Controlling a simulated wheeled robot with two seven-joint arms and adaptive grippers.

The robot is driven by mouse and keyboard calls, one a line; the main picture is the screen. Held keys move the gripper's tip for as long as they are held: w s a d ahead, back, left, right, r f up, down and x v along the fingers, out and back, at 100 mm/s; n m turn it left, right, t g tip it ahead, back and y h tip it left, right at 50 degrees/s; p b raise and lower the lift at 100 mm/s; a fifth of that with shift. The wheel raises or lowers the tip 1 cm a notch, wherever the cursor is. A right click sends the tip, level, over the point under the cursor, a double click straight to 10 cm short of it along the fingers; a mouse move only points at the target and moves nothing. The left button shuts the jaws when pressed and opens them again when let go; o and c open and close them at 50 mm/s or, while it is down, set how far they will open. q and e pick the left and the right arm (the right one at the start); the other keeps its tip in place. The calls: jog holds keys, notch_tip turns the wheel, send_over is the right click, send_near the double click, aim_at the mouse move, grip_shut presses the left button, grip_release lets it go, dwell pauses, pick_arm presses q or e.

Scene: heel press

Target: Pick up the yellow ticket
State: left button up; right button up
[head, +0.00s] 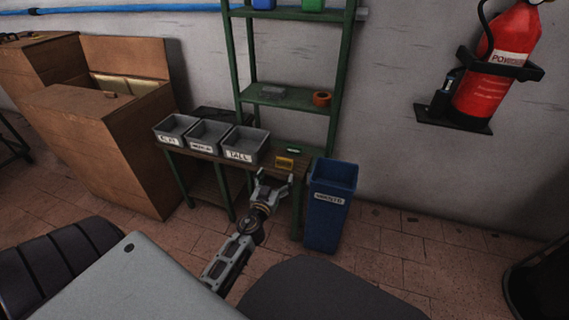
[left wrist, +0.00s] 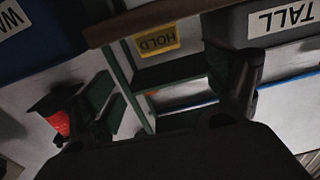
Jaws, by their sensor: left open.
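The yellow ticket (head: 285,162) is at the front right of the small table, to the right of the grey bin marked TALL. In the left wrist view the yellow ticket (left wrist: 156,40) shows dark lettering reading HOLD, upside down. My left gripper (head: 274,179) is in front of the table's front edge, close to the ticket and apart from it. In the left wrist view its two dark fingers (left wrist: 172,75) are spread, with the ticket beyond the gap between them and nothing held. My right gripper is not in view.
Grey bins stand on the table, the TALL bin (head: 244,146) nearest the ticket. A small green item (head: 293,150) lies behind the ticket. A blue waste bin (head: 329,205) stands right of the table. A green shelf rack (head: 240,80) rises behind.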

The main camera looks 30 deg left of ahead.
aim_at(284, 159)
pick_arm(q)
jog(key=shift+p+x, duration=0.4)
jog(key=shift+x, duration=2.55)
jog(key=shift+w, duration=0.1)
jog(key=shift+p+x, duration=0.3)
jog(key=shift+x, duration=2.2)
jog(key=c, duration=0.8)
